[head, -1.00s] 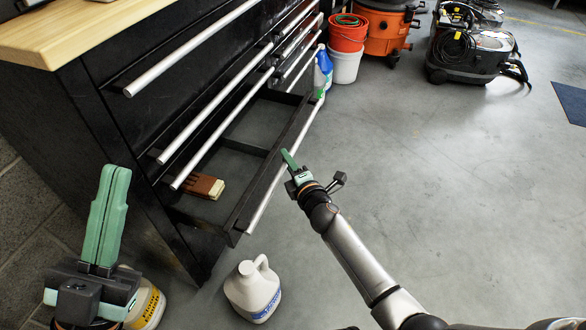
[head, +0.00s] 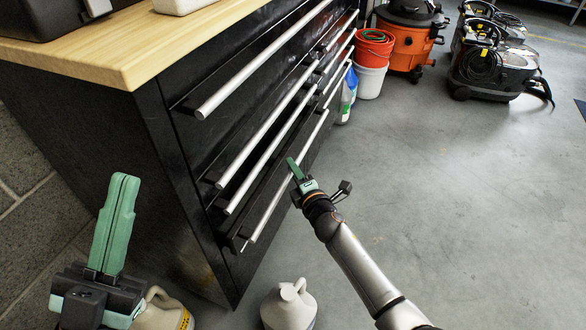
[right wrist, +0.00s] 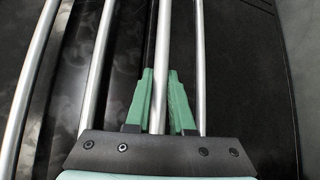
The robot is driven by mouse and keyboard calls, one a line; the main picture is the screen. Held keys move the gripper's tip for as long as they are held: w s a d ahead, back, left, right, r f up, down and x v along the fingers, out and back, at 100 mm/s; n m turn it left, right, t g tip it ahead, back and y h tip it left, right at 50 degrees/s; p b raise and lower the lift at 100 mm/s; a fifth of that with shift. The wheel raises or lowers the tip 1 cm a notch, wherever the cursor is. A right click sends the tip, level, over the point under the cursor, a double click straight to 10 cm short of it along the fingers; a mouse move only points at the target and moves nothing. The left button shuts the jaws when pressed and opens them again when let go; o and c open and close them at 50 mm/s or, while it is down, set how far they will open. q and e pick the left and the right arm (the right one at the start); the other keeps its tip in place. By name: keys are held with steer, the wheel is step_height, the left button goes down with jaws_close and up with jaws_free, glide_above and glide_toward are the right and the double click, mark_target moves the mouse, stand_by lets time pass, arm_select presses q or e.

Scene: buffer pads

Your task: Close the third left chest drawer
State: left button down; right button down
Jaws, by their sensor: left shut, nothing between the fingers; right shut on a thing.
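The black tool chest (head: 200,210) stands at the left with several long silver handles in its left column. My right gripper (head: 292,163) is at the far part of this handle. In the right wrist view the green fingers (right wrist: 163,90) lie on both sides of a silver bar (right wrist: 163,40) and are shut on it. The drawer's inside is hidden. My left gripper (head: 124,182) is shut and empty, pointing up at the lower left, apart from the chest.
A wooden top (head: 110,50) covers the chest. A beige jug (head: 288,305) stands on the floor near the drawer; another jug (head: 165,310) is by my left gripper. Buckets (head: 372,65) and vacuum machines (head: 490,70) stand behind. The right floor is open.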

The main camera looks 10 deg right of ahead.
steer(key=shift+w+a, duration=0.1)
steer(key=shift+a, duration=0.05)
steer(key=c, duration=0.8)
jaws_free()
steer(key=shift+s+r+p, duration=0.1)
steer(key=shift+s+p, duration=0.2)
steer(key=shift+s, duration=0.25)
steer(key=shift+p+v, duration=1.55)
steer(key=shift+v, duration=4.2)
